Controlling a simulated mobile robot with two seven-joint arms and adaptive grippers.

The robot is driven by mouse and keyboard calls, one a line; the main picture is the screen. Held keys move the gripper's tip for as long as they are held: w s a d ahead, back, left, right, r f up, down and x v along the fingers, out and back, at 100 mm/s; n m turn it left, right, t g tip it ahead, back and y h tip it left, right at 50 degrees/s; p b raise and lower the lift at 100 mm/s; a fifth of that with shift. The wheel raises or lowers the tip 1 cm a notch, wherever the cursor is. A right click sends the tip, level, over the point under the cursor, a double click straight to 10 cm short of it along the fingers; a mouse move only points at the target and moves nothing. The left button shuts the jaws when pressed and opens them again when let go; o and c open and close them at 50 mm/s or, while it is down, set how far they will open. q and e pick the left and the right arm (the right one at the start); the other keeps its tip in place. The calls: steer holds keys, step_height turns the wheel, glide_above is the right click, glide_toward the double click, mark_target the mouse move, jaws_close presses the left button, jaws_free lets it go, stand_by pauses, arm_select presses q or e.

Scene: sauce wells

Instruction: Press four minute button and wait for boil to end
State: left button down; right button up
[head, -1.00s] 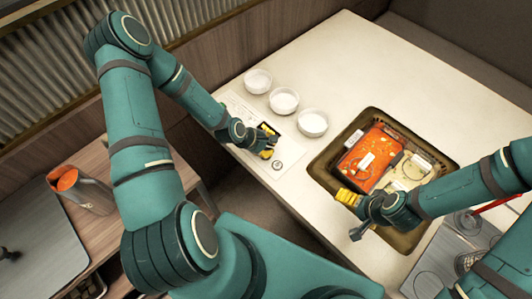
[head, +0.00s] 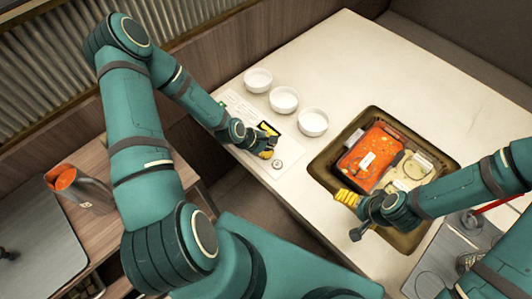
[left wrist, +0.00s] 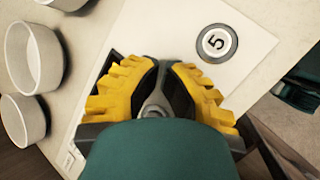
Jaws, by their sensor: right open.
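My left gripper (head: 271,146) is over the pale control panel (head: 238,108) at the table's near edge. In the left wrist view its yellow fingers (left wrist: 163,68) converge at the tips and look shut, with nothing seen between them. A round button marked 5 (left wrist: 216,43) lies right of the fingertips, apart from them; it also shows in the head view (head: 277,163). No four minute button can be made out; the fingers cover part of the panel.
Three white bowls stand behind the panel: left (head: 258,80), middle (head: 284,99) and right (head: 313,122). A grey pitcher (head: 88,190) stands on the wooden side counter at left. The table's far part is clear.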

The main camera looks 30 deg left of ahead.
stand_by(0.4)
arm_select(q)
steer(key=shift+r+p, duration=0.35)
steer(key=shift+r, duration=0.05)
arm_select(e)
steer(key=shift+r, duration=0.3)
arm_select(q)
steer(key=shift+r, duration=0.1)
step_height(320, 180, up, 6)
steer(key=p, duration=0.4)
arm_select(e)
step_height(320, 180, up, 4)
steer(key=shift+r, duration=0.2)
